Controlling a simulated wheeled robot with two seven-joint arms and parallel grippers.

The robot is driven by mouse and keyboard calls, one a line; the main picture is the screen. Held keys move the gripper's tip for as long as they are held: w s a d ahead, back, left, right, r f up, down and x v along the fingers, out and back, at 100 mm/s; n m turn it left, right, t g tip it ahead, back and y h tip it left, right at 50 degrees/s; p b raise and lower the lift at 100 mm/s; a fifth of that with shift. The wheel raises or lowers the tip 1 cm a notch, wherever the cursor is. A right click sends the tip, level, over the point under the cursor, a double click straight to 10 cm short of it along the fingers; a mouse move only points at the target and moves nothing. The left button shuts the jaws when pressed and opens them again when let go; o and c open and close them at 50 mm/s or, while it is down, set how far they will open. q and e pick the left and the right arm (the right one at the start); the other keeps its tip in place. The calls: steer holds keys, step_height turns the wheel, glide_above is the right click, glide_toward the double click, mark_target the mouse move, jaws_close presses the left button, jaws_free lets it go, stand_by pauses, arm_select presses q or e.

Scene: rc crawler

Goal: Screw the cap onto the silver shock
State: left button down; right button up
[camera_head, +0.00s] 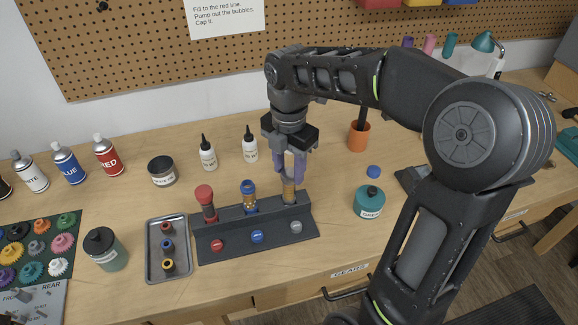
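My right gripper (290,170), with purple fingers, reaches down over the right end of the dark shock stand (275,217). Its fingers are at the top of the silver shock (289,191), whose amber body stands upright in the right slot. The fingers hide the top of this shock, so I cannot see its cap or tell whether they grip one. The red shock (207,205) stands at the left with a red top, and the blue shock (249,195) in the middle with a blue top. My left gripper is not in view.
A grey tray (153,273) with several small coloured parts lies left of the stand. A teal-lidded jar (369,203), a blue cap (374,172) and an orange cup (358,138) stand to the right. White bottles (208,154) stand behind. The table front is clear.

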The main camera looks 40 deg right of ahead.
steer(key=o, duration=0.4)
steer(key=shift+c, duration=0.2)
step_height(320, 180, up, 8)
steer(key=shift+f, duration=0.1)
stand_by(0.7)
